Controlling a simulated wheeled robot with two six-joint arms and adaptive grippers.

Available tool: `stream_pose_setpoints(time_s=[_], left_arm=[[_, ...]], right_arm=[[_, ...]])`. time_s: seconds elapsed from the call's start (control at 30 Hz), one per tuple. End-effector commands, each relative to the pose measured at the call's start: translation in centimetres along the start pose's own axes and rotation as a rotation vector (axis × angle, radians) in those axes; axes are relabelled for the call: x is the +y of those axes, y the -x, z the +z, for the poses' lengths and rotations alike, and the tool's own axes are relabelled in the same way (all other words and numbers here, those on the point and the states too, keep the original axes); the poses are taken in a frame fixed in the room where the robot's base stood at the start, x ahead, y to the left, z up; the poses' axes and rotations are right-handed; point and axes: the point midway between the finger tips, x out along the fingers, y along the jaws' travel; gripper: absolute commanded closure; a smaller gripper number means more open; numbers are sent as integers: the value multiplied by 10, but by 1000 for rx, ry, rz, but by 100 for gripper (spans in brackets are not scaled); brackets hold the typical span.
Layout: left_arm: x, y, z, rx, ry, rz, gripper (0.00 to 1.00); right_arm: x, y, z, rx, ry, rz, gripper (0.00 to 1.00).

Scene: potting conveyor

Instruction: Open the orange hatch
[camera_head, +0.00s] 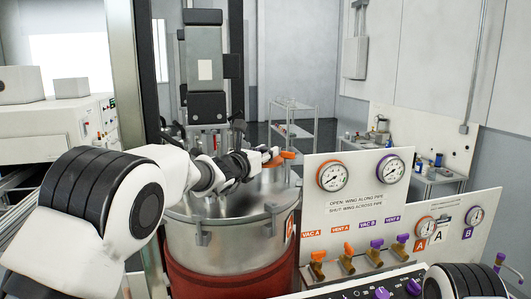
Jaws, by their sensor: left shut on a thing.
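A round steel vessel (225,250) with a clamped lid stands in the middle, with a reddish-brown band around its lower part. An orange handle-like piece (284,156) shows over the far right part of the lid; I take it for part of the orange hatch. My left gripper (268,156) reaches over the lid from the left and is shut on this orange piece. The arm and gripper hide much of the lid, so the hatch's own outline and how far it stands open cannot be told. My right gripper is out of view; only part of that arm shows at the bottom right.
A white panel (345,222) with gauges and several orange and purple valves stands right of the vessel. A dark-grey machine head (204,65) on a column rises behind the lid. A white cabinet (60,130) is at the left. A wire rack and side table stand farther back.

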Motion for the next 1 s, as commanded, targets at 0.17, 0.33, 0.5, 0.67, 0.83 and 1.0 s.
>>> stream_pose_setpoints(time_s=[0.17, 0.33, 0.5, 0.67, 0.83, 1.0], left_arm=[[1, 0, 1, -1, 0, 1, 100], [1, -1, 4, -3, -1, 1, 100], [2, -1, 7, -6, -2, 0, 100], [3, -2, 11, -7, -3, 1, 100], [6, -5, 17, -8, -3, 1, 100], [10, -9, 27, -8, -2, 1, 100]], right_arm=[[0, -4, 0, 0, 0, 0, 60], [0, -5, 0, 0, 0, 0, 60], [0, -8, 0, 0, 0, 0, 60], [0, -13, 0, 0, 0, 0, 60], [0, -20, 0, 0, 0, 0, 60], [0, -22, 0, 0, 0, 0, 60]])
